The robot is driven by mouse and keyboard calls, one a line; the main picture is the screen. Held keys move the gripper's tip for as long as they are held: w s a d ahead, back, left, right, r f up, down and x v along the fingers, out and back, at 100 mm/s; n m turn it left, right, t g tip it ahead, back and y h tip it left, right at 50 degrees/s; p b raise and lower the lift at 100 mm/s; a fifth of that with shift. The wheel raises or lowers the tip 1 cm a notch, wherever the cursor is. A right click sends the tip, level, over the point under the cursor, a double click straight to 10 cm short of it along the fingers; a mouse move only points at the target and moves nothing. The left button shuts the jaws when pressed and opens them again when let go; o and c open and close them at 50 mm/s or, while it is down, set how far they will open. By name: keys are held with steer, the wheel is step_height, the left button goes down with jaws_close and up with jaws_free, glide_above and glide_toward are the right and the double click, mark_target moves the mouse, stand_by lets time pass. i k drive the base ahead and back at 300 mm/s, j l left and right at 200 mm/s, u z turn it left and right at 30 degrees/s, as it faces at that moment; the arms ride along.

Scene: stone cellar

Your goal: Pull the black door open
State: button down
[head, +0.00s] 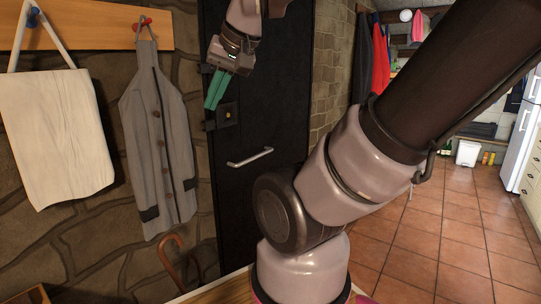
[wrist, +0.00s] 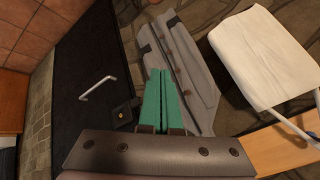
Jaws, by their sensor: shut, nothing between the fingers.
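The black door (head: 285,105) stands upright in the stone wall and looks shut. Its silver bar handle (head: 250,157) lies across the door face, and a dark lock plate (head: 227,115) sits near its left edge. In the wrist view the door (wrist: 72,60) is at the left, with the handle (wrist: 98,87) and the lock plate (wrist: 124,112) in sight. My gripper (head: 210,106) has green fingers pressed together, empty. In the head view it is above and left of the handle, beside the lock plate. The fingers (wrist: 161,72) point toward the grey coat in the wrist view.
A grey coat (head: 158,140) and a white cloth bag (head: 55,130) hang from a wooden rack (head: 95,27) left of the door. A cane (head: 170,262) leans below the coat. Tiled floor (head: 440,235) is open at the right, with a white fridge (head: 523,130) beyond.

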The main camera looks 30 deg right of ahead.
mark_target(265, 130)
steer(key=k+l, duration=0.1)
steer(key=l, duration=0.4)
steer(key=i+l, duration=0.2)
steer(key=l, duration=0.2)
steer(key=i+l, duration=0.15)
steer(key=l, duration=0.25)
steer(key=i+z, duration=0.1)
steer(key=i, duration=0.3)
